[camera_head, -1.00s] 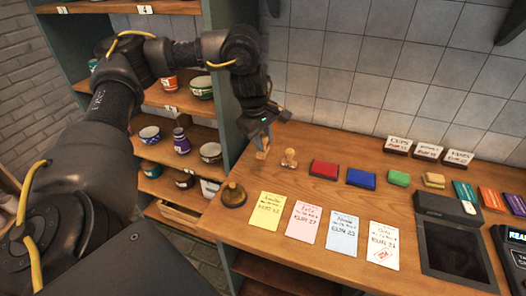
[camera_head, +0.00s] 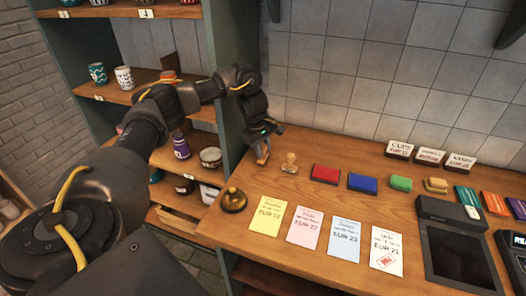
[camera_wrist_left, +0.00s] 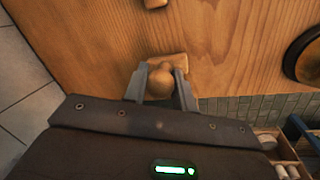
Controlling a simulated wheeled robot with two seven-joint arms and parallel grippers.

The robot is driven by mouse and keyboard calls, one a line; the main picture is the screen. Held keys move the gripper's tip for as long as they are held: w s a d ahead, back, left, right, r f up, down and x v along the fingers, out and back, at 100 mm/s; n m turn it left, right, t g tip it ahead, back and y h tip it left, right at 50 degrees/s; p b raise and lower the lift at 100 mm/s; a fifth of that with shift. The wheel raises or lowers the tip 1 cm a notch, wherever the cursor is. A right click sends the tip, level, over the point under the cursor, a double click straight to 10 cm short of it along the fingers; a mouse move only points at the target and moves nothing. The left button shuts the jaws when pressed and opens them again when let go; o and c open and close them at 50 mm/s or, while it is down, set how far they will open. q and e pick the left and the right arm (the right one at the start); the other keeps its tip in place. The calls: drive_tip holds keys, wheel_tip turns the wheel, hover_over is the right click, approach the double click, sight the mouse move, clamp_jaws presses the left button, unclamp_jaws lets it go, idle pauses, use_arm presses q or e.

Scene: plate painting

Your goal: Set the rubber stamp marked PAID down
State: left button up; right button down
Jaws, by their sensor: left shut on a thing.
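My left gripper (camera_head: 262,155) is at the back left of the wooden counter (camera_head: 330,145). It is shut on the knob of a wooden stamp (camera_wrist_left: 160,83), whose rectangular base shows under the fingers in the left wrist view. The stamp is at or just above the counter top; I cannot tell if it touches. Its marking is not visible, so I cannot read PAID on it. A second wooden stamp (camera_head: 290,162) stands upright just right of the gripper. My right gripper is not in view.
A brass bell (camera_head: 233,200) stands in front of the gripper. Red (camera_head: 325,173) and blue (camera_head: 362,183) ink pads lie to the right. Several paper slips lie along the front; the white one (camera_head: 386,250) bears a red mark. Shelves with pottery (camera_head: 150,90) stand left.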

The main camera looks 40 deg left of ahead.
use_arm(q)
drive_tip(key=shift+f, duration=0.7)
drive_tip(key=shift+f, duration=0.1)
drive_tip(key=o, duration=0.8)
drive_tip(key=shift+r, duration=0.35)
drive_tip(key=p+v, duration=0.2)
drive_tip(key=v, duration=0.9)
drive_tip(key=shift+r, duration=0.35)
